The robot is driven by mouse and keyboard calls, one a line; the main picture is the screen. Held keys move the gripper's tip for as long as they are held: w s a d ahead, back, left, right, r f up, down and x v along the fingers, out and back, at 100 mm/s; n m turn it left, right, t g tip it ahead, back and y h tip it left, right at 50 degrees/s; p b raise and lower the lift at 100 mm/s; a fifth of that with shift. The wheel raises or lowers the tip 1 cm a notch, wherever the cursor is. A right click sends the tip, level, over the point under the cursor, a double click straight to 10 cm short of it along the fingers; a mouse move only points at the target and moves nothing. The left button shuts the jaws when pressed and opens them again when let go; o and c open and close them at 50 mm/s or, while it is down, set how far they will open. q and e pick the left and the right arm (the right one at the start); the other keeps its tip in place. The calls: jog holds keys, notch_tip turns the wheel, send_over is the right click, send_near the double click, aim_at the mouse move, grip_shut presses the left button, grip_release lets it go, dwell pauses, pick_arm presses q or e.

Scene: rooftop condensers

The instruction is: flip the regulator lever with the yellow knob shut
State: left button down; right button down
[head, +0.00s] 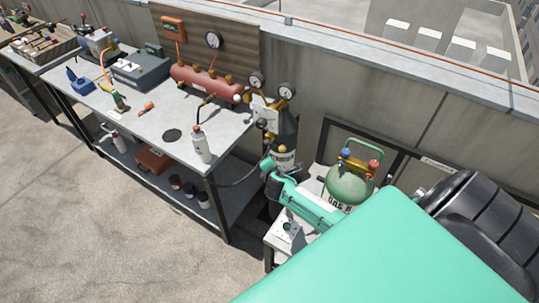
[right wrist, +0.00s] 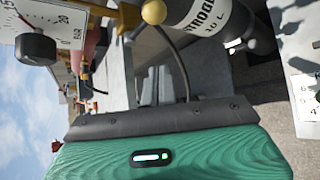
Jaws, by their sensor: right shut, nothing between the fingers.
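The nitrogen cylinder (head: 284,132), dark with a white label, stands against the wall just right of the workbench. Its regulator (head: 267,108) has two round gauges and a white dial plate. The yellow knob (head: 283,149) shows as a small ball low on the regulator, in front of the cylinder. The knob also shows at the top edge of the right wrist view (right wrist: 154,11), where its lever is mostly cut off. My right gripper (head: 267,163) is shut and empty, just below and left of the knob, apparently apart from it. My left gripper is not in view.
The workbench (head: 222,146) holds a red manifold (head: 207,84) and a white bottle (head: 200,144) near its right corner. A green gas tank (head: 348,184) stands right of my gripper. A dark hose runs from the regulator. A black knob (right wrist: 36,46) sits on the dial plate.

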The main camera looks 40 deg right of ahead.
jog(key=shift+s+a+r, duration=0.8)
jog(key=shift+a+r, duration=0.2)
jog(key=shift+r, duration=0.1)
